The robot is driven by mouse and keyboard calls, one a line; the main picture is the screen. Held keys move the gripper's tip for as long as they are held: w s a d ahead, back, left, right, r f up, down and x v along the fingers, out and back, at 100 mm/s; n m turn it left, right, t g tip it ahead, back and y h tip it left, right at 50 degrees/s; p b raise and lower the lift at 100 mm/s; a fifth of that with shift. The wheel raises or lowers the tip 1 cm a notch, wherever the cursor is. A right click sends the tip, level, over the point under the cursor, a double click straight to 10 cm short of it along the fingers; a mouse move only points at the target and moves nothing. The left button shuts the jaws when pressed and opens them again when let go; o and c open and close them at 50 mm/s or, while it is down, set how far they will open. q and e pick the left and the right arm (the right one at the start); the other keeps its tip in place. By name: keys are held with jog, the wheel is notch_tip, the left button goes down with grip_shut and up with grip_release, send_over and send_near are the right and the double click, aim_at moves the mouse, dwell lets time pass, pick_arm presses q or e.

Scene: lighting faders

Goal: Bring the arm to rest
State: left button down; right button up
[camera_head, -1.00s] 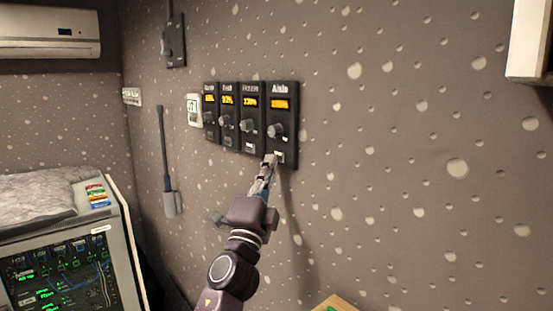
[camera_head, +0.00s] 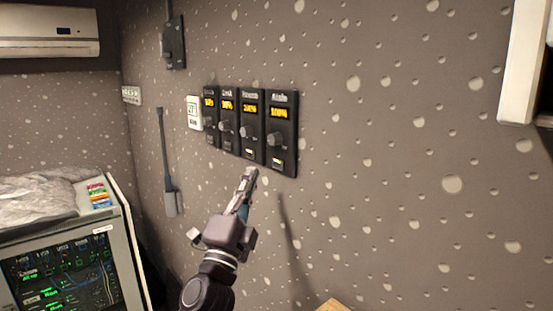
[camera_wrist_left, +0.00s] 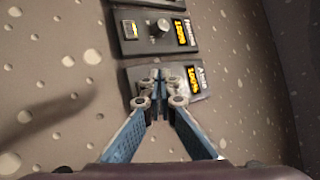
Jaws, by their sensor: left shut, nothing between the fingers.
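My left gripper (camera_head: 249,175) is shut and empty in the head view, just below and in front of the row of black fader panels on the wall. In the left wrist view my left gripper (camera_wrist_left: 161,78) has its fingertips together and covers part of the end panel. The rightmost panel, labelled Aisle (camera_head: 283,128), has a lit orange display, a knob and a small light button. It also shows in the left wrist view (camera_wrist_left: 193,92). The panel beside it (camera_head: 251,125) shows a lit display and a knob. My right gripper is not in view.
A white thermostat (camera_head: 193,112) hangs left of the panels. A monitor cabinet (camera_head: 122,230) stands at the left, and a wooden corner (camera_head: 334,305) shows at the bottom.

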pick_arm(q)
jog(key=shift+s+a, duration=0.35)
jog(key=shift+a, duration=0.15)
